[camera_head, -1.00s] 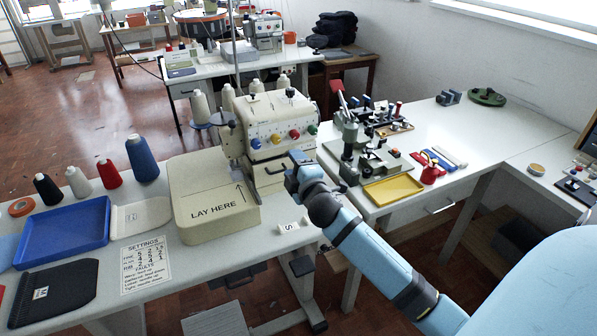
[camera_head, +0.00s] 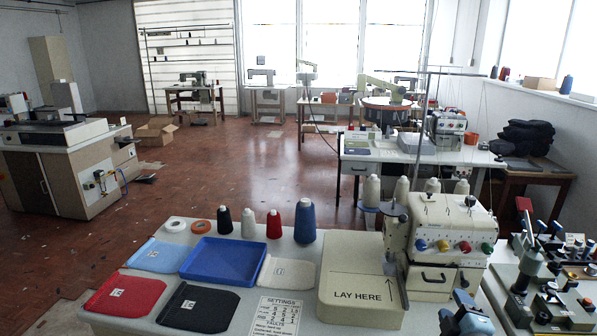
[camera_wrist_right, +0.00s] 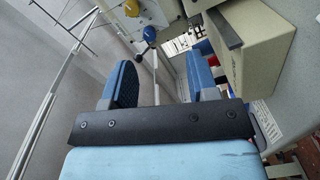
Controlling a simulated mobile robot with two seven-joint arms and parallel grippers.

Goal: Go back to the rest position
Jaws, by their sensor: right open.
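My right gripper (camera_head: 467,312) shows at the bottom right of the head view, in front of the cream overlock machine (camera_head: 440,235) and beside its "LAY HERE" bed (camera_head: 362,296). In the right wrist view my right gripper (camera_wrist_right: 162,85) has its two blue fingers spread apart. Nothing is held between them. The machine also shows in the wrist view (camera_wrist_right: 258,60), at the upper right. I cannot tell from the head view how far the gripper is from the machine's front. My left gripper is not in view.
On the table are a blue tray (camera_head: 222,262), a red pouch (camera_head: 124,296), a black pouch (camera_head: 198,309), thread cones (camera_head: 305,222) and a settings card (camera_head: 277,313). A second bench with fixtures (camera_head: 535,270) stands at the right. Open floor (camera_head: 250,150) lies behind the table.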

